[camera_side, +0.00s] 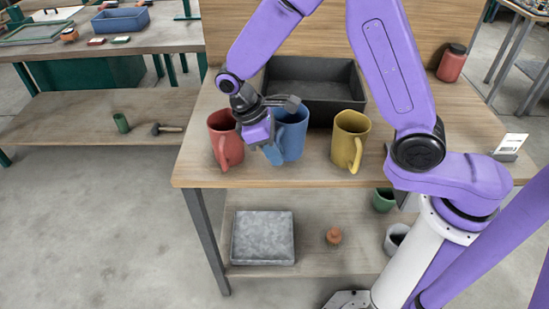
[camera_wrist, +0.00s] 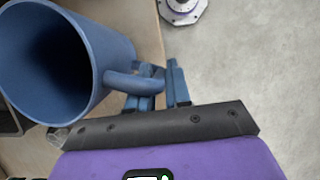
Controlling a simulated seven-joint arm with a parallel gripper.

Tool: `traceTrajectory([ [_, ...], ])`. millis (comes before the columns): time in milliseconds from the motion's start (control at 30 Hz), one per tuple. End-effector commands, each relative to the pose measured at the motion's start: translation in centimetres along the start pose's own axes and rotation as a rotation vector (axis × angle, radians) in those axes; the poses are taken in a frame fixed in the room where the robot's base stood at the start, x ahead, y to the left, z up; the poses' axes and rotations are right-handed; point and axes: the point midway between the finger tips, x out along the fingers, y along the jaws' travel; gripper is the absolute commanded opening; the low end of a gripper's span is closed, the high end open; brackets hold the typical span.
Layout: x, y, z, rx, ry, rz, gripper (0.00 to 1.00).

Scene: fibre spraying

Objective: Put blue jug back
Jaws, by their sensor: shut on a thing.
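The blue jug (camera_side: 292,137) stands upright on the wooden bench, between the red jug (camera_side: 226,140) and the yellow jug (camera_side: 350,137). My gripper (camera_side: 274,152) is at the blue jug's handle side, in front of the jug, and hides part of it in the side view. In the wrist view the blue jug (camera_wrist: 62,60) fills the upper left with its open mouth showing. Its handle reaches to the blue fingers of my gripper (camera_wrist: 158,88), which are shut on it. Whether the jug's base touches the bench is hard to tell.
A dark grey tray (camera_side: 315,83) lies on the bench (camera_side: 420,168) just behind the jugs. A red jar (camera_side: 452,63) stands at the back right, and a small white card (camera_side: 511,146) at the right edge. The red and yellow jugs are close on either side.

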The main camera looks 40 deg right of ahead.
Motion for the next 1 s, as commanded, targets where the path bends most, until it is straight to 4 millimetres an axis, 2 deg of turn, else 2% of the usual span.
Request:
traceTrajectory([
  [200, 2.4, 0.0, -0.9, 0.000, -0.002, 0.000, 0.00],
  [633, 2.8, 0.0, -1.2, 0.000, -0.001, 0.000, 0.00],
  [667, 2.8, 0.0, -1.2, 0.000, 0.000, 0.000, 0.25],
  [700, 2.8, 0.0, -1.2, 0.000, 0.000, 0.000, 0.38],
  [733, 2.8, 0.0, -1.2, 0.000, 0.000, 0.000, 0.44],
  [1000, 2.8, 0.0, -1.2, 0.000, 0.000, 0.000, 0.44],
])
